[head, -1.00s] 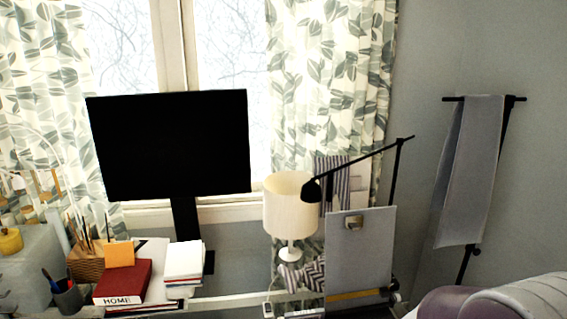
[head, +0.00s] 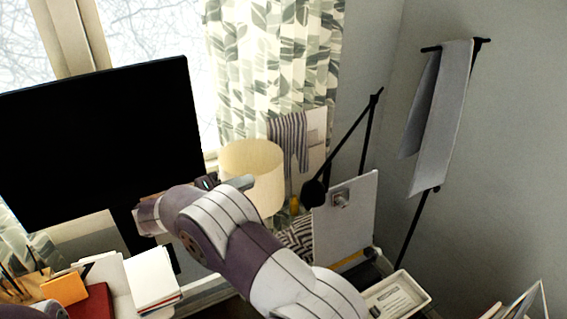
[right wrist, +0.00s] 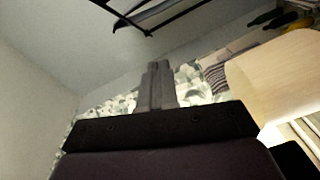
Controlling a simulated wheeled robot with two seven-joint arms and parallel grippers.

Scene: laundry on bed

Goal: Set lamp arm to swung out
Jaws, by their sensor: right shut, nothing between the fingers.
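The black lamp arm (head: 345,137) runs from its upper joint on a thin upright post (head: 370,135) down-left to a round black lamp head (head: 313,193). The head hangs beside the cream drum lampshade (head: 252,165) and the grey panel. My right gripper (head: 248,182) is shut and empty in front of the lampshade, left of the lamp head and apart from it. The right wrist view shows its closed fingers (right wrist: 155,85), with the lampshade (right wrist: 280,85) to their right. Thin black bars (right wrist: 150,20) cross the top there; I cannot tell which fixture they are. My left gripper is out of view.
A black monitor (head: 100,140) stands left of my right arm. A grey upright panel (head: 345,220) stands below the lamp arm. A grey cloth hangs on a black stand (head: 440,115) at right. Books (head: 152,280) and a white tray (head: 400,297) lie low. The wall between lamp and stand is clear.

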